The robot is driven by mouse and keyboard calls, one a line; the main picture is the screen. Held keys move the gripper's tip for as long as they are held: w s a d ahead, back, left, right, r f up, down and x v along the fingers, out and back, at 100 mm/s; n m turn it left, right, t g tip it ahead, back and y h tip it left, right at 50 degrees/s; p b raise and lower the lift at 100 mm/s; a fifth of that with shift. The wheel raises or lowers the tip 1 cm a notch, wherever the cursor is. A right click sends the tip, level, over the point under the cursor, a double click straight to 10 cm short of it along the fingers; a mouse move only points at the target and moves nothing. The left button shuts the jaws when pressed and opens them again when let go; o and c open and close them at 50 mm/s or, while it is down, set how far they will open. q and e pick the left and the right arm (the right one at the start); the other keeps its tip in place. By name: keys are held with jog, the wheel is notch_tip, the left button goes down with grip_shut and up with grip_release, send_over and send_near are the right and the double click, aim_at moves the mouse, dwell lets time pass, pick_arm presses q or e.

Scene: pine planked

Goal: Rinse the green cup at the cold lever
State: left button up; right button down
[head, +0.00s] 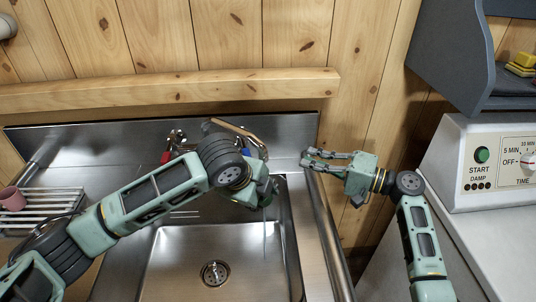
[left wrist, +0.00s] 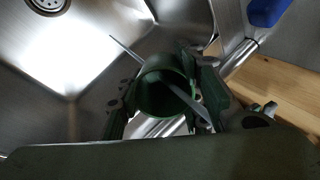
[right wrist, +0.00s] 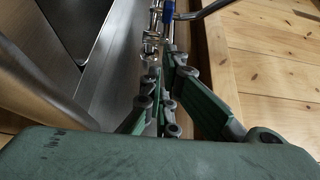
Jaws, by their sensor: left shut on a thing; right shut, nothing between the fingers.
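The green cup (left wrist: 158,97) is in my left gripper (left wrist: 165,100), whose fingers are shut on its sides; its opening faces the wrist camera. In the head view my left gripper (head: 266,193) is over the back right of the sink basin (head: 170,255), below the tap (head: 240,132); my wrist hides much of both. A thin grey streak, seemingly water, crosses the cup; I cannot tell whether it enters it. The blue cold lever (right wrist: 168,12) shows ahead of my right gripper (right wrist: 168,75), also in the left wrist view (left wrist: 267,10). My right gripper is shut and empty, apart from the lever.
The red lever (head: 166,157) is left of the tap. A drying rack (head: 50,205) with a pink cup (head: 12,198) is at the left. A wooden ledge (head: 170,92) runs behind the sink. A white machine (head: 490,165) with a dial stands at the right.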

send_near(244, 145)
jog(key=w+a+f, duration=0.2)
jog(key=w, duration=0.1)
jog(key=shift+w+r+m+t, duration=0.15)
jog(key=shift+m+t, duration=0.25)
